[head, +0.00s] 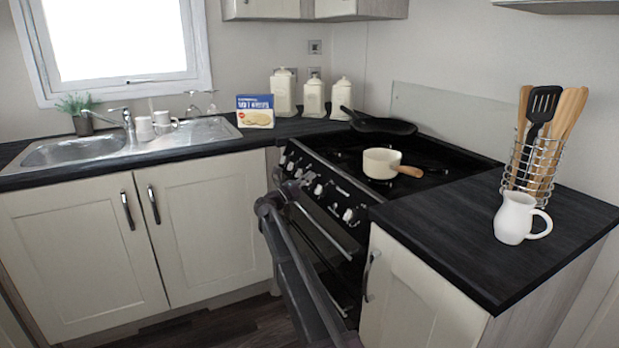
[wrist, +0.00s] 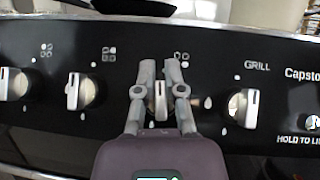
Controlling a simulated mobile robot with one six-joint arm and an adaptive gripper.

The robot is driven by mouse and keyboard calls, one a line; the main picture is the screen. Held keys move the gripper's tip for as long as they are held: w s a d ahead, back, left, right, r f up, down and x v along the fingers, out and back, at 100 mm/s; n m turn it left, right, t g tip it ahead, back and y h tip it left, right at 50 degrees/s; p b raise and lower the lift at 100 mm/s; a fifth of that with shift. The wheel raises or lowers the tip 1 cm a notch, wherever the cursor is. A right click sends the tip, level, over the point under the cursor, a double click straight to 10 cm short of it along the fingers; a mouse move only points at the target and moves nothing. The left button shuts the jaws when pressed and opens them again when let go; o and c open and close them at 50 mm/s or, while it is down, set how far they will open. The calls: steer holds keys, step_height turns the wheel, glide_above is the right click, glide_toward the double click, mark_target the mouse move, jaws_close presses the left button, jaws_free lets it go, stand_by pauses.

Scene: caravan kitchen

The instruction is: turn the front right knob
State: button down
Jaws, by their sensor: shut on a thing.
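The stove's black front panel (wrist: 215,75) fills the wrist view, with a row of silver and white knobs. My gripper (wrist: 160,92) is shut on the knob (wrist: 160,103) left of the GRILL knob. The two fingers sit on either side of its upright grip. A small burner symbol (wrist: 181,57) is printed above it, too small to read surely. In the head view my gripper (head: 291,186) reaches the panel of the stove (head: 325,165); the held knob is hidden there.
Other knobs (wrist: 82,92) stand to its left, and the GRILL knob (wrist: 243,108) stands close on its right. A cream saucepan (head: 381,163) and a black pan (head: 378,124) stand on the hob. A white jug (head: 514,218) stands on the right counter (head: 470,245).

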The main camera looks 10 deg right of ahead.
steer(key=n+t+y, duration=0.2)
steer(key=n, duration=0.1)
steer(key=n+t+y+p, duration=0.1)
steer(key=n+t, duration=0.1)
steer(key=n, duration=0.2)
steer(key=shift+w+y, duration=0.1)
steer(key=shift+y, duration=0.3)
steer(key=n+t+y+p, duration=0.1)
steer(key=n+y, duration=0.1)
steer(key=n, duration=0.1)
steer(key=n+t+y+p, duration=0.1)
steer(key=n+y+p, duration=0.1)
steer(key=n, duration=0.1)
steer(key=shift+w+f+y, duration=0.1)
steer(key=shift+w+y, duration=0.1)
steer(key=shift+y, duration=0.1)
steer(key=n+y+p, duration=0.1)
steer(key=n, duration=0.1)
steer(key=n+y+p, duration=0.3)
steer(key=n, duration=0.1)
steer(key=shift+w+a+f+y+p, duration=0.15)
steer(key=shift+f+y+p, duration=0.15)
steer(key=shift+y, duration=0.1)
steer(key=shift+a+f+n+g+y+p, duration=0.1)
steer(key=shift+f+n+g+y+p, duration=0.15)
steer(key=shift+n+g+y+p, duration=0.6)
steer(key=shift+f+n+p, duration=0.15)
steer(key=shift+n+p, duration=0.15)
steer(key=shift+n, duration=0.15)
